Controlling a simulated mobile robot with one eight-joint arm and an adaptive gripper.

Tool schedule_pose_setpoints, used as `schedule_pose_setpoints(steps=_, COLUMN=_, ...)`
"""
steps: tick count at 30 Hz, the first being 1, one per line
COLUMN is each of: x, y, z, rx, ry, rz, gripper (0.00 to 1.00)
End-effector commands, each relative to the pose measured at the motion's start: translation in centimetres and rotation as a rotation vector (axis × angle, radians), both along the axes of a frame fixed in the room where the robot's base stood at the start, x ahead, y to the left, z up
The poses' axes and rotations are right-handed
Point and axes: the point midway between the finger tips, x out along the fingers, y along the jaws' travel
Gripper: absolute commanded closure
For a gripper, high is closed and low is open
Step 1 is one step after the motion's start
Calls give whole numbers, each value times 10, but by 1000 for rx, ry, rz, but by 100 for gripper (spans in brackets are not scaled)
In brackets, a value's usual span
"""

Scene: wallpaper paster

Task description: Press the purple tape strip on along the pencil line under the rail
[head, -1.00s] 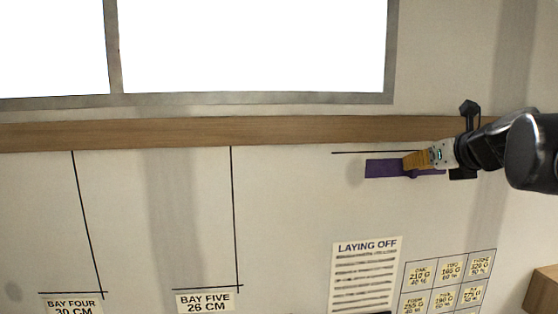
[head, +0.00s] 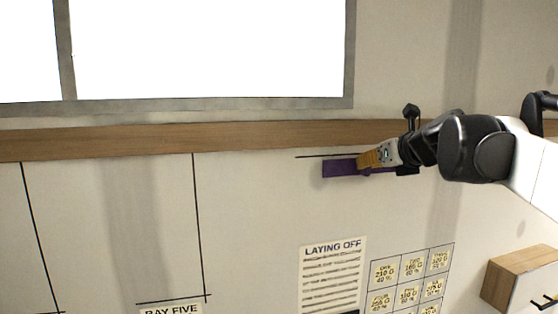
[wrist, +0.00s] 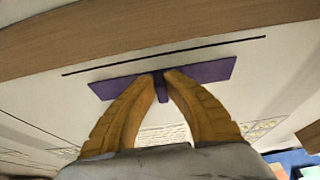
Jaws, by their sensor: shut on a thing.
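The purple tape strip (head: 340,168) shows below the pencil line (head: 312,156) in the head view, under the wooden rail (head: 250,139). In the wrist view the purple strip (wrist: 212,72) spreads to both sides of my gripper (wrist: 162,80), with a small purple tab (wrist: 162,94) between the fingertips. My gripper (head: 364,162) is shut on that tab, its orange fingers close together. The pencil line (wrist: 165,55) runs between strip and rail (wrist: 130,30), slightly tilted against the strip, with a narrow bare gap. I cannot tell whether the strip touches the wall.
A window (head: 210,50) is above the rail. A "LAYING OFF" sheet (head: 333,275) and a grid of labels (head: 410,283) are on the wall below.

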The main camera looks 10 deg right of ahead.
Motion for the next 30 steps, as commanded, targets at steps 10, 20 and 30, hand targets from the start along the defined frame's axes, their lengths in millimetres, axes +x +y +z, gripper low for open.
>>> schedule_pose_setpoints(steps=10, x=1, y=0, z=0, rx=0, ry=0, rz=0, gripper=100)
schedule_pose_setpoints(steps=20, x=9, y=0, z=0, rx=0, ry=0, rz=1, gripper=100)
schedule_pose_setpoints(steps=30, x=17, y=1, z=0, rx=0, ry=0, rz=1, gripper=100)
